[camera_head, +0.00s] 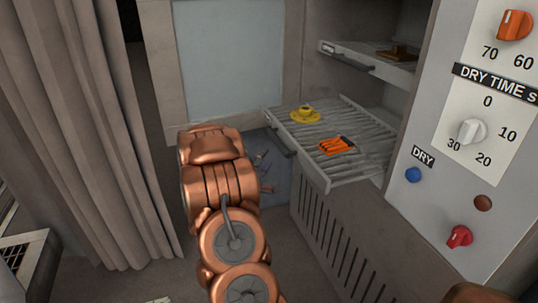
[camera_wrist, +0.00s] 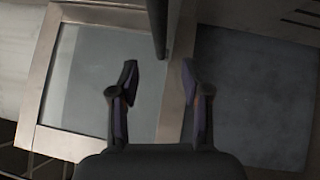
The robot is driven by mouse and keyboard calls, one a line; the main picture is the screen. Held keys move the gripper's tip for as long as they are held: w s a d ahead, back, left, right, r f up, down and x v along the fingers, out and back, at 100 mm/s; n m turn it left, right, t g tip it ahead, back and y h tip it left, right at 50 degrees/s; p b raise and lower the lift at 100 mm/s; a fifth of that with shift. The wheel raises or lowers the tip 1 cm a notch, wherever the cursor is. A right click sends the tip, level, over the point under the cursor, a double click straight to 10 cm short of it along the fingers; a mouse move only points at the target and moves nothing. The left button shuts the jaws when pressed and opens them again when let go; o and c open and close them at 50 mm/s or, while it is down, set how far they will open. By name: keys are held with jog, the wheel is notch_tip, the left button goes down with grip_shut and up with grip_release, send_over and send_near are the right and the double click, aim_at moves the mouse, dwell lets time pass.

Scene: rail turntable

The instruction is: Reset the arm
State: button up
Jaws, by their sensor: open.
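My gripper (camera_wrist: 160,80) shows in the wrist view with its two dark fingers spread apart and nothing between them. A framed pale panel (camera_wrist: 88,85) and a dark grey surface (camera_wrist: 260,95) lie beyond the fingers. In the head view my copper-coloured arm stands in the middle, and my gripper cannot be made out there. The arm is left of a pulled-out slatted rack (camera_head: 368,172).
An upper shelf (camera_head: 385,62) holds a brown item (camera_head: 399,52). A control panel (camera_head: 478,130) with dials and buttons stands at the right. A grey curtain (camera_head: 85,130) hangs at the left. A vented cabinet front (camera_head: 335,235) is below the rack.

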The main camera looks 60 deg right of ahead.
jog(key=shift+a+f, duration=0.1)
jog(key=shift+a, duration=0.25)
dwell(0.4)
